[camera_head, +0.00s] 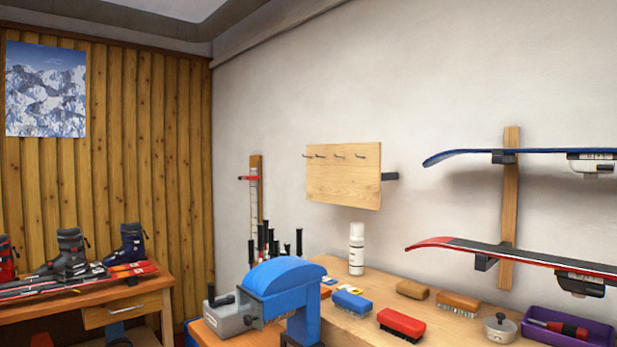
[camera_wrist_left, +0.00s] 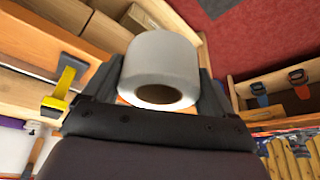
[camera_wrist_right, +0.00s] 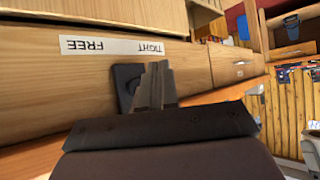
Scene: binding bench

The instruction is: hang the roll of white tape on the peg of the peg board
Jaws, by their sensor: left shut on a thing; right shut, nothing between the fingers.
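In the left wrist view, the roll of white tape (camera_wrist_left: 160,57) sits between the fingers of my left gripper (camera_wrist_left: 160,82), which is shut on it. The roll's open core faces the camera. In the head view, the wooden peg board (camera_head: 342,185) is fixed to the wall above the bench. Several thin metal pegs (camera_head: 338,155) stick out along its upper part, and they look bare. My right gripper (camera_wrist_right: 155,85) is shut and empty in the right wrist view, in front of a wooden front. Neither gripper nor the roll shows in the head view.
A blue and grey machine (camera_head: 285,280) stands at the bench's near left. A white bottle (camera_head: 356,250), brushes (camera_head: 401,324) and a purple tray (camera_head: 568,327) are on the bench. Skis (camera_head: 510,257) jut from the wall at right. A dark part (camera_wrist_right: 125,80) is close behind my right fingers.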

